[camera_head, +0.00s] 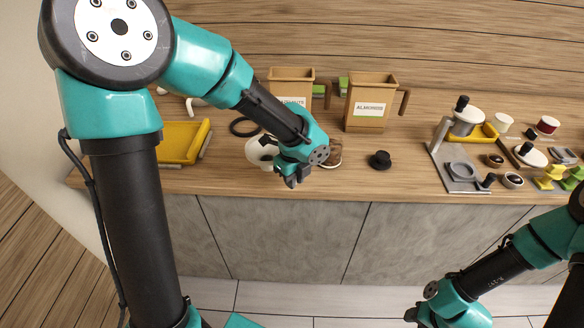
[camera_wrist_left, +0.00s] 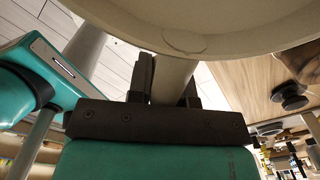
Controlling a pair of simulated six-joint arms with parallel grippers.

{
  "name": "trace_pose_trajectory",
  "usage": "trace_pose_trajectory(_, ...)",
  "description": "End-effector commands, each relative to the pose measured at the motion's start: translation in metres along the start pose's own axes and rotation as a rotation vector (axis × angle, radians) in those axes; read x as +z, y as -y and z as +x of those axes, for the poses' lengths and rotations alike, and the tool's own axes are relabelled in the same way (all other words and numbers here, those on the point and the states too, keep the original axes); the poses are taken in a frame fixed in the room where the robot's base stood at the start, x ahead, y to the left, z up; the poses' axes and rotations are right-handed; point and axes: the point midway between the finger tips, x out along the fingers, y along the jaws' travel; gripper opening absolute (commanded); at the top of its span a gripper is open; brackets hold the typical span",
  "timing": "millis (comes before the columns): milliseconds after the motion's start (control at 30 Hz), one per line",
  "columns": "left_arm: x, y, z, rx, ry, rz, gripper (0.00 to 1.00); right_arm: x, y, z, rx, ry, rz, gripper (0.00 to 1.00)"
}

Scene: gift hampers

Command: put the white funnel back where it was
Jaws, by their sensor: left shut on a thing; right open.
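The white funnel (camera_head: 257,154) is at my left gripper (camera_head: 291,180), above the front part of the counter in the head view. In the left wrist view the funnel's wide pale bowl (camera_wrist_left: 215,30) fills the top, and its narrow stem sits between the two dark fingers of the left gripper (camera_wrist_left: 168,82). The left gripper is shut on the stem. Part of the funnel is hidden behind the left gripper in the head view. My right gripper (camera_head: 418,314) is open, low at the bottom edge of the head view, away from the counter and only partly visible.
A black ring (camera_head: 240,128) lies behind the funnel. A yellow tray (camera_head: 181,143) is left. Two bins, one labelled almonds (camera_head: 368,102), stand behind. Several tools crowd the right.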

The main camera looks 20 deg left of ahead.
Motion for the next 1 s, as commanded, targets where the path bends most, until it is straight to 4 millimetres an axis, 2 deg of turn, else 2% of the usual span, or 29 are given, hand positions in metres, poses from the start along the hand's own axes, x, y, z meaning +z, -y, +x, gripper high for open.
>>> trace_pose_trajectory(200, 0.036, 0.030, 0.005, 0.000, 0.000, -0.004, 0.00, 0.000, 0.000, 0.000, 0.000, 0.000, 0.000, 0.43)
trace_pose_trajectory(367, 0.053, 0.044, 0.007, 0.001, 0.000, -0.001, 0.00, 0.000, 0.000, 0.000, 0.000, 0.000, 0.000, 0.43)
trace_pose_trajectory(733, 0.056, 0.046, 0.008, 0.001, 0.000, 0.000, 0.00, 0.000, 0.000, 0.000, 0.000, 0.000, 0.000, 0.43)
trace_pose_trajectory(867, 0.063, 0.052, 0.009, 0.000, 0.000, -0.001, 0.00, 0.000, 0.000, 0.000, 0.000, 0.000, 0.000, 0.43)
trace_pose_trajectory(1000, 0.062, 0.051, 0.029, 0.005, -0.002, 0.001, 0.00, 0.000, 0.000, 0.000, 0.000, 0.000, 0.000, 0.43)
